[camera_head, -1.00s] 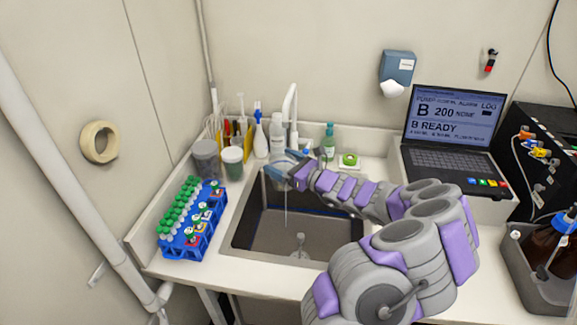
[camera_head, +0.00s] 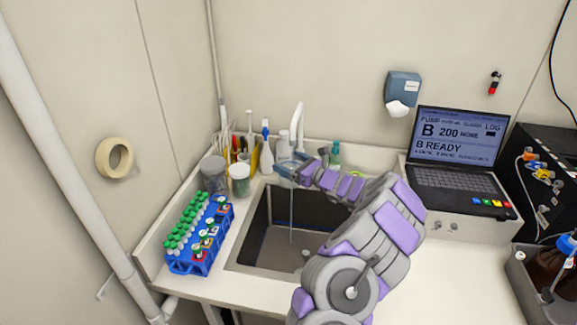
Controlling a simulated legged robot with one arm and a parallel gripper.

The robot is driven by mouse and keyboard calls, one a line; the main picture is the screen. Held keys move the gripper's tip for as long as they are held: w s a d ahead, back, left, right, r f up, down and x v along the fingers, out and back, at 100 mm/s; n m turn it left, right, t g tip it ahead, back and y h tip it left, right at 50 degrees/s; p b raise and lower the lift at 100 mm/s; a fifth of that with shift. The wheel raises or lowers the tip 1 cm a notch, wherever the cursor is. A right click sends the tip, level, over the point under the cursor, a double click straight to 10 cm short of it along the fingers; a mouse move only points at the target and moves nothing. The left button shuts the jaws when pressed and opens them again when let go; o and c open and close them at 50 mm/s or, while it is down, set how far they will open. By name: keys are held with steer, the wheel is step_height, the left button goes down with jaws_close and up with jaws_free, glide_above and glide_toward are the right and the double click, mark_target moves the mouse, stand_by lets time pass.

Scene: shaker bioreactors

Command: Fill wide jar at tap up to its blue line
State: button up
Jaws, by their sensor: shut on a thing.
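The tap (camera_head: 299,125) is a white, curved spout at the back of the sink (camera_head: 265,232). My gripper (camera_head: 287,167) is at the far side of the sink, just in front of and below the spout. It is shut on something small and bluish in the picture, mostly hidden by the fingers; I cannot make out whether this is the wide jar. A thin pale stream (camera_head: 291,215) runs straight down below my gripper into the sink. No blue line or water level can be read.
A grey lidded jar (camera_head: 214,176) and a white jar with green contents (camera_head: 239,181) stand left of the sink. A blue tube rack (camera_head: 202,250) is nearer. Bottles crowd the back; a laptop (camera_head: 458,160) is right.

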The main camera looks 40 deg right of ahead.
mark_target(292, 156)
steer(key=d, duration=0.1)
steer(key=w+d, duration=0.2)
steer(key=d, duration=0.1)
steer(key=shift+f+p, duration=0.35)
steer(key=shift+f, duration=0.05)
steer(key=shift+w+d, duration=0.2)
steer(key=shift+d, duration=0.05)
steer(key=shift+w+a+r, duration=0.1)
steer(key=shift+w+a, duration=0.05)
steer(key=shift+w+a+r, duration=0.15)
steer(key=shift+a, duration=0.3)
steer(key=shift+w+a+r, duration=0.1)
steer(key=shift+w+a, duration=0.05)
steer(key=shift+a, duration=0.25)
steer(key=shift+d, duration=0.4)
steer(key=shift+d+f, duration=0.2)
steer(key=shift+d, duration=0.3)
steer(key=shift+a+r, duration=0.1)
steer(key=shift+a, duration=0.3)
steer(key=shift+d, duration=0.25)
